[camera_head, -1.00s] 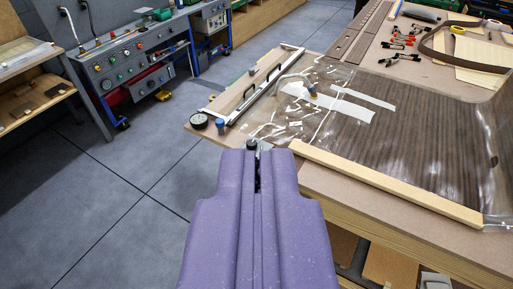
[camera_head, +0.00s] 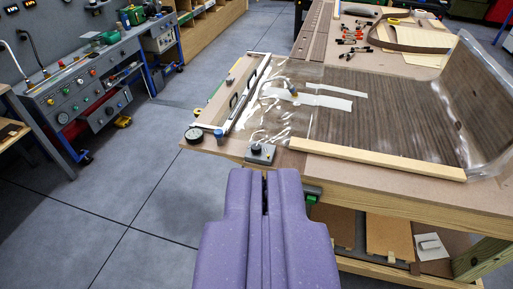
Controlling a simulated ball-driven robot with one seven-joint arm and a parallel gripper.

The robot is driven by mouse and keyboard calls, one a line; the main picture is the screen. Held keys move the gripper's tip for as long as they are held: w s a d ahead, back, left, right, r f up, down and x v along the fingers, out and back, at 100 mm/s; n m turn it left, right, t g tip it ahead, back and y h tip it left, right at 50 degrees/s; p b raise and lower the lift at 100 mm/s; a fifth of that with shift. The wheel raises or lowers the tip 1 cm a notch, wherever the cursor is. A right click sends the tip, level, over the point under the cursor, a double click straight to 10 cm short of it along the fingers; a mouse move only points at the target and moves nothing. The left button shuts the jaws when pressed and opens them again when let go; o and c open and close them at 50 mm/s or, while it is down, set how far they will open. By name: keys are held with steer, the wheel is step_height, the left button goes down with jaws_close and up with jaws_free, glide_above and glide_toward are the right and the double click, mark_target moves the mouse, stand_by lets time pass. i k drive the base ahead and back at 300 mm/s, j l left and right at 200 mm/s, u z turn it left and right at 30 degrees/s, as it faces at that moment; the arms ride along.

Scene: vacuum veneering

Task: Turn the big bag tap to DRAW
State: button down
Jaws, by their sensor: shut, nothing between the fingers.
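A small grey block with a dark knob (camera_head: 261,152) sits at the near left corner of the workbench and looks like a tap. I cannot read any marking on it or tell its setting. My purple gripper (camera_head: 264,174) is shut and empty, with its tips just below the block in the picture. I cannot tell whether they touch it. The clear vacuum bag (camera_head: 270,116) lies on the bench over a dark striped veneer panel (camera_head: 390,118).
A wooden bar (camera_head: 375,159) edges the bag. A green-fronted box (camera_head: 312,193) hangs under the bench edge. The floor at left is clear up to a control console (camera_head: 90,85).

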mark_target(255, 149)
steer(key=i, duration=1)
steer(key=i+l+u, duration=0.1)
steer(key=i, duration=0.9)
